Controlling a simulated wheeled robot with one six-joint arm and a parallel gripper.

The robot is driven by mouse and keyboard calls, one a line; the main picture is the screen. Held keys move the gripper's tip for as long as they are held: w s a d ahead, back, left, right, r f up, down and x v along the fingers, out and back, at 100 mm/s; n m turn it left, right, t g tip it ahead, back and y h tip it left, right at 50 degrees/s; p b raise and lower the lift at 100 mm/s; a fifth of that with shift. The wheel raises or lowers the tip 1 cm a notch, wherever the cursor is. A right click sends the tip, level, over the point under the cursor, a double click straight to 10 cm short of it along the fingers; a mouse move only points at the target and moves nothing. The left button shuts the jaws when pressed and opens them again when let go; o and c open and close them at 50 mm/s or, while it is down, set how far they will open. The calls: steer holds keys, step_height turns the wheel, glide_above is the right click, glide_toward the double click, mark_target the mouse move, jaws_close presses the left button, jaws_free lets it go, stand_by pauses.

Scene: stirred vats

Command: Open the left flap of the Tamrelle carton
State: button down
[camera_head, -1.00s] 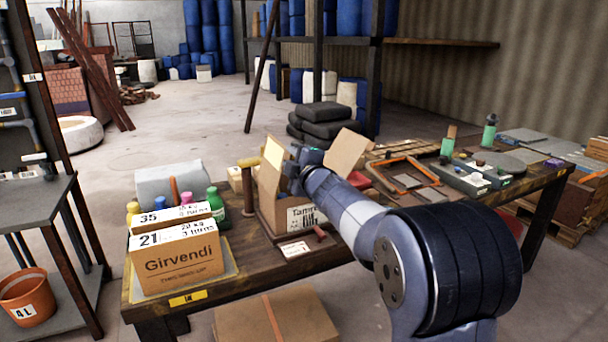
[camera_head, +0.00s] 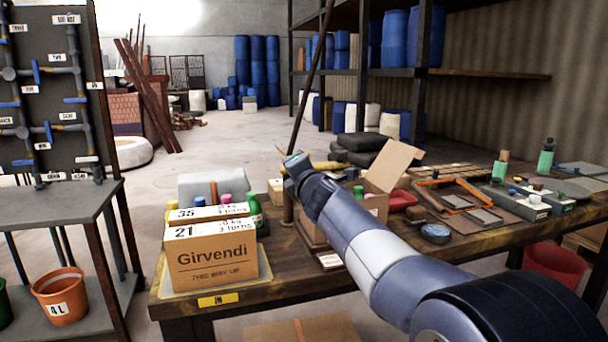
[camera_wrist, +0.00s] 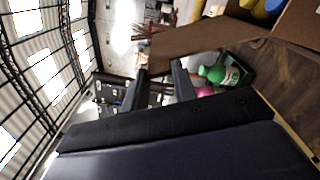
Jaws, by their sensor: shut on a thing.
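The Tamrelle carton (camera_head: 376,204) stands on the workbench, largely hidden behind my arm in the head view. Its right flap (camera_head: 389,166) stands up and leans outward. My gripper (camera_head: 292,163) is above the carton's left side. In the wrist view, a brown cardboard panel, apparently the left flap (camera_wrist: 205,40), reaches the two fingertips (camera_wrist: 160,75), and my gripper is shut on its edge. The left flap is hard to make out in the head view, where my gripper and arm cover that side.
The Girvendi carton (camera_head: 212,259) stands left on the workbench (camera_head: 285,267). A green bottle (camera_head: 255,210) is behind it, also seen in the wrist view (camera_wrist: 226,75). Frames and small parts (camera_head: 460,203) crowd the right side. A grey side table (camera_head: 70,205) stands at left.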

steer(key=shift+s+a+f+n, duration=0.1)
steer(key=shift+a+f+n, duration=0.05)
steer(key=shift+a+n, duration=0.2)
steer(key=c, duration=1.1)
jaws_free()
steer(key=b+v, duration=0.2)
steer(key=v, duration=0.9)
